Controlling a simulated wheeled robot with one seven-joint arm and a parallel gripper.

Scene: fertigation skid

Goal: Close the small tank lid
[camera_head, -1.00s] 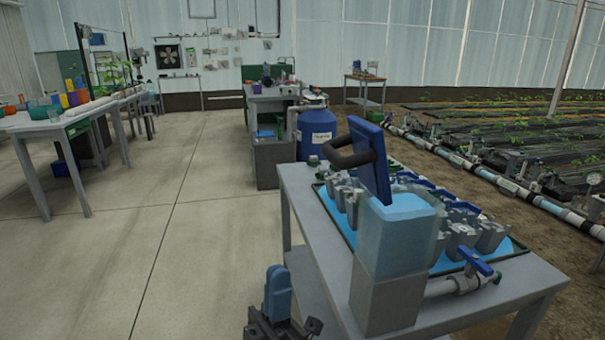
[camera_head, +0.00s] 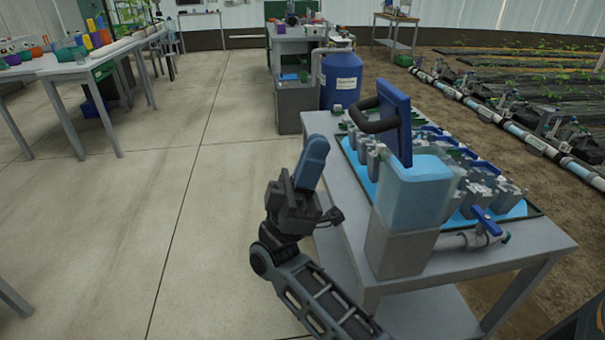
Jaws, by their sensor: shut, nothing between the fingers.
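The small tank (camera_head: 415,200) stands at the near left side of the grey table, a clear box with light blue liquid on a grey base. Its blue lid (camera_head: 396,122) stands open, nearly upright, with a dark curved handle (camera_head: 366,118) on its left face. My gripper (camera_head: 314,150) is left of the tank, over the table's left edge in the picture, apart from the lid and handle. Its blue fingers point up and are shut, with nothing held.
The grey table (camera_head: 528,250) bears a blue-watered tray with several grey cups (camera_head: 477,197) behind the tank. A blue-handled valve (camera_head: 485,222) sticks out to the tank's right. A blue drum (camera_head: 340,82) stands behind.

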